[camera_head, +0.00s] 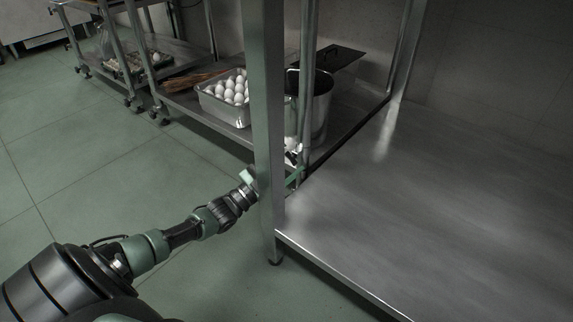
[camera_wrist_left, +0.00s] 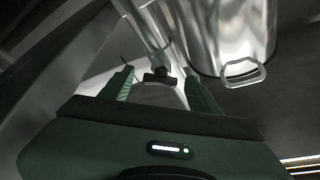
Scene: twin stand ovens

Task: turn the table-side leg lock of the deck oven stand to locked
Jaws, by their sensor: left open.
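My left gripper (camera_head: 296,174) reaches behind the near steel post (camera_head: 263,100) and is partly hidden by it in the head view. In the left wrist view the gripper (camera_wrist_left: 161,86) is open, one green finger on each side of a small dark lever-like piece, likely the leg lock (camera_wrist_left: 159,76). This piece sits on a shiny upright leg (camera_wrist_left: 150,35) and appears between or just beyond the fingertips. I cannot tell whether the fingers touch it, or which way the lock is turned. My right gripper is in neither view.
A steel pan of eggs (camera_head: 226,101) and a steel pot (camera_head: 321,100) stand on the low shelf beside the gripper. The pot (camera_wrist_left: 232,35) is close to the right finger. A wide steel shelf (camera_head: 430,210) lies right of the post. Green floor (camera_head: 90,170) is open at left.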

